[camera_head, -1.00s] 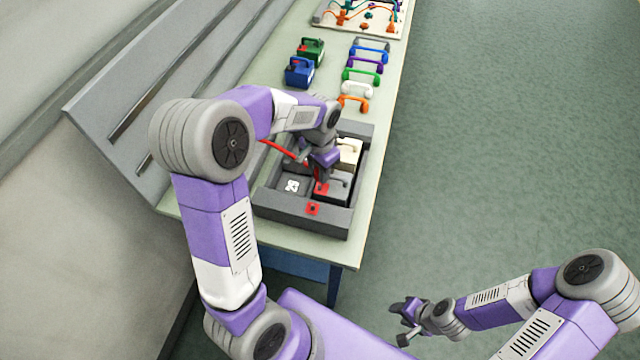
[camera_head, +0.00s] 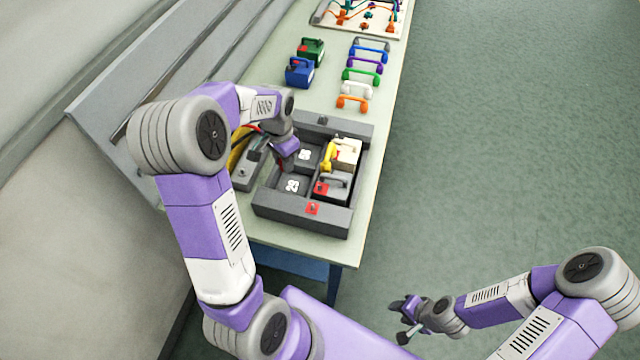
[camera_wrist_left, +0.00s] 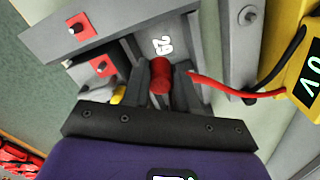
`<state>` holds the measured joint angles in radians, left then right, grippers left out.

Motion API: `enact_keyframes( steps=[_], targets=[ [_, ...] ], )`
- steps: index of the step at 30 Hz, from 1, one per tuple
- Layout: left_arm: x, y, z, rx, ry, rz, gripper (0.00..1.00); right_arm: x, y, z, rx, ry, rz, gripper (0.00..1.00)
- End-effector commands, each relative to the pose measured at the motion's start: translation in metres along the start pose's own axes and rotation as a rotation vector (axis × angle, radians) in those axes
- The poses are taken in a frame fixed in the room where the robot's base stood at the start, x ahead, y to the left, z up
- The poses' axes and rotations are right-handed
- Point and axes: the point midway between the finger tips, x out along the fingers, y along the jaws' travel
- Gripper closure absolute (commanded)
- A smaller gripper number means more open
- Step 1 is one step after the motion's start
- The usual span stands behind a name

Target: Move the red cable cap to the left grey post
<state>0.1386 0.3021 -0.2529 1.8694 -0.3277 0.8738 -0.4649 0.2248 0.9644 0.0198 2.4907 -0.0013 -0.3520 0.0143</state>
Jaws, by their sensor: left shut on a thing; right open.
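My left gripper (camera_head: 287,153) is over the left side of the dark grey tray (camera_head: 330,222). In the left wrist view my left gripper (camera_wrist_left: 160,82) is shut on the red cable cap (camera_wrist_left: 160,76), with a red cable running right from it to the yellow meter (camera_wrist_left: 305,65). A grey strip beside the meter carries a grey post (camera_wrist_left: 248,15); a second round stud shows lower on it. It also shows in the head view as a grey base (camera_head: 246,176) left of the tray. My right gripper (camera_head: 405,320) is open and empty, away from the table.
The tray holds a grey block (camera_head: 333,185) with a red pad, a cream block (camera_head: 348,150) with a yellow clip, and empty numbered compartments. Blue and green boxes (camera_head: 299,72) and coloured handles stand farther back.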

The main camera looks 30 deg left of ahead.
Motion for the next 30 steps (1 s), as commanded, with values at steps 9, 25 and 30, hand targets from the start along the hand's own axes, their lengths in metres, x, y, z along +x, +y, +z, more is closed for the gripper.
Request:
enact_keyframes(
  steps=[9,25,30],
  targets=[
    [0.0,-0.047,0.024,-0.005,-0.002,0.0,1.0,-0.005,-0.002,0.0,0.0,0.0,0.0,0.57],
    [0.0,-0.121,0.062,-0.003,-0.002,0.0,1.0,-0.014,-0.005,0.001,0.0,0.0,0.0,0.57],
    [0.0,-0.133,0.069,-0.001,-0.001,0.0,1.0,-0.015,-0.006,0.001,0.0,0.0,0.0,0.57]
  ],
)
